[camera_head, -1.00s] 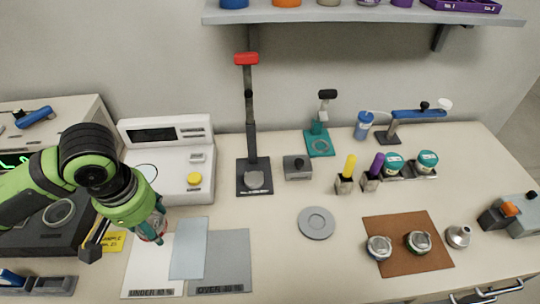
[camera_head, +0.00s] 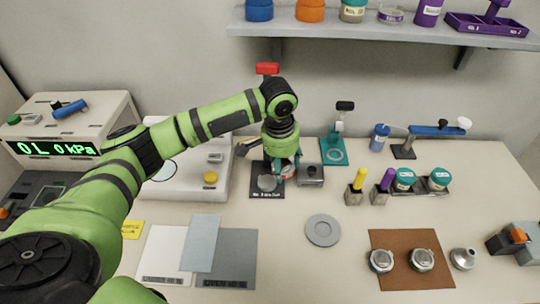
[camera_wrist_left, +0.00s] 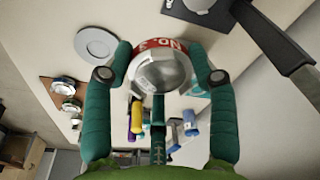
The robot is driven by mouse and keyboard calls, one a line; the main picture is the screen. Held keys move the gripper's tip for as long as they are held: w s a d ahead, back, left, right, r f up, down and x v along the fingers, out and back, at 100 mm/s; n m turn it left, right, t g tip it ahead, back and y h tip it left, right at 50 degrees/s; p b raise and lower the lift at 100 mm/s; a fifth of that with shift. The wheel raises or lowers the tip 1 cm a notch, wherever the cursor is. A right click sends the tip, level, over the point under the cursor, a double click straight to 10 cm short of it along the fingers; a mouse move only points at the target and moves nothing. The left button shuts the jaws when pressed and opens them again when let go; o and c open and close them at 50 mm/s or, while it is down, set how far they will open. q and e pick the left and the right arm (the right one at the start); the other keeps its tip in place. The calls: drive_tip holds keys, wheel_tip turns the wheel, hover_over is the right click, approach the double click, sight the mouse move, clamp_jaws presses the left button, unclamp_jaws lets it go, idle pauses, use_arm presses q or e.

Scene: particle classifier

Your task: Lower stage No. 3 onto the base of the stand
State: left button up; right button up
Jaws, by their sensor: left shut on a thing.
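Stage No. 3 (camera_wrist_left: 165,72) is a round metal cup with a red band reading "NO. 3". In the left wrist view it sits between the two teal fingers of my left gripper (camera_wrist_left: 160,78), shut on it. In the head view my left gripper (camera_head: 284,172) points down at the right side of the stand's base (camera_head: 262,192), and only a little of the stage shows. The base is a black plate with a round grey seat (camera_head: 267,182). The stand's red top (camera_head: 267,68) shows behind my arm, which hides most of its column. The gap between stage and base cannot be told.
A small grey block (camera_head: 311,177) stands close right of the gripper. Behind it is a teal stand (camera_head: 334,152). A grey disc (camera_head: 323,230) and a brown mat (camera_head: 410,275) with two metal cups lie nearer the front. A white instrument (camera_head: 190,185) stands left.

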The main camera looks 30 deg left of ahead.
use_arm(q)
drive_tip(key=w+a+f+m, duration=0.1)
drive_tip(key=a+f, duration=0.1)
drive_tip(key=w+a+f+m+p, duration=0.1)
drive_tip(key=a+f, duration=0.1)
drive_tip(key=w+a+f+m+p, duration=0.1)
drive_tip(key=a+f, duration=0.1)
drive_tip(key=shift+w+a, duration=0.2)
drive_tip(key=shift+w, duration=0.15)
drive_tip(key=shift+a+f, duration=0.15)
drive_tip(key=shift+f, duration=0.05)
drive_tip(key=b, duration=0.5)
hover_over(268, 181)
drive_tip(key=f, duration=0.4)
drive_tip(key=shift+s+a+f, duration=0.1)
drive_tip(key=shift+s+a, duration=0.05)
drive_tip(key=shift+s, duration=0.05)
drive_tip(key=shift+f+p, duration=0.1)
drive_tip(key=shift+p, duration=0.3)
drive_tip(key=shift+f, duration=0.15)
use_arm(e)
drive_tip(key=shift+d+f, duration=0.35)
drive_tip(key=shift+f, duration=0.35)
use_arm(q)
drive_tip(key=shift+p, duration=0.65)
use_arm(e)
drive_tip(key=shift+r, duration=0.65)
